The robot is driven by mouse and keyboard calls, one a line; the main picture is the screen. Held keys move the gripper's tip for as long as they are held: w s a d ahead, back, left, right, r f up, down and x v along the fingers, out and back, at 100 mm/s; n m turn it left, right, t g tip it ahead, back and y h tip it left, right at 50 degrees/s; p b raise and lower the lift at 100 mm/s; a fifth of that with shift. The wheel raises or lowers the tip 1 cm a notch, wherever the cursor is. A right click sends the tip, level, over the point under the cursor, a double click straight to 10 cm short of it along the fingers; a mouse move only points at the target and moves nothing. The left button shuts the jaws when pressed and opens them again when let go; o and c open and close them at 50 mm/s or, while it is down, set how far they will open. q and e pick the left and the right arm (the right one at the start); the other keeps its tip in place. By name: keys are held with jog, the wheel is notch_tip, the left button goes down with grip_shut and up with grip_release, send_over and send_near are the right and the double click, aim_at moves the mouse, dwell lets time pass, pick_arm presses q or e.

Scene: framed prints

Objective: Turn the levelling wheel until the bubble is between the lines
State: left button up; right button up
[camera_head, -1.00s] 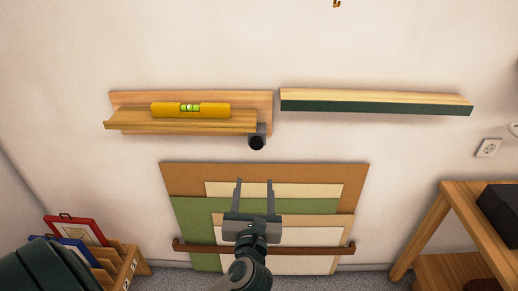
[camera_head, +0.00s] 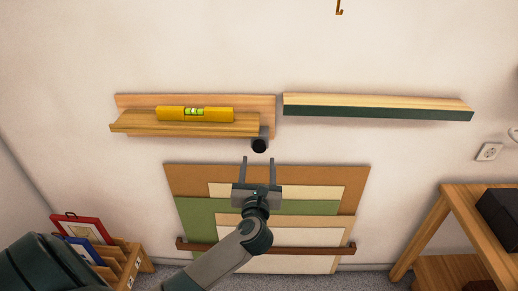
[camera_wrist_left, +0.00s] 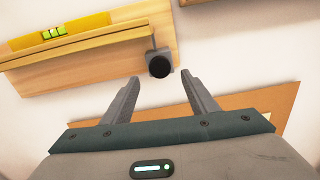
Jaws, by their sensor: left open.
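The levelling wheel (camera_head: 260,146) is a small black knob under the right end of a wooden wall ledge (camera_head: 135,128). It also shows in the left wrist view (camera_wrist_left: 159,66). A yellow spirit level (camera_head: 215,115) lies on the ledge with a green vial (camera_head: 194,112); it is partly seen in the left wrist view (camera_wrist_left: 88,25). The bubble's exact place against the lines is too small to tell. My left gripper (camera_head: 260,159) is open and empty, just below the wheel, its fingers pointing up toward it and apart from it. My right gripper is not in view.
A second shelf with a dark green front (camera_head: 380,109) is on the wall to the right. Boards (camera_head: 300,207) lean on the wall behind my left arm, held by a brown rail (camera_head: 340,250). A wooden rack of frames (camera_head: 125,262) stands lower left, a wooden table (camera_head: 460,200) lower right.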

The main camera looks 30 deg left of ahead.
aim_at(259, 149)
pick_arm(q)
jog(key=p+x, duration=0.1)
jog(key=x, duration=0.4)
jog(key=shift+w+a+r, duration=0.1)
jog(key=shift+w, duration=0.05)
jog(key=shift+w+a, duration=0.3)
jog(key=shift+w, duration=0.3)
jog(key=c, duration=1.1)
jog(key=shift+o, duration=0.2)
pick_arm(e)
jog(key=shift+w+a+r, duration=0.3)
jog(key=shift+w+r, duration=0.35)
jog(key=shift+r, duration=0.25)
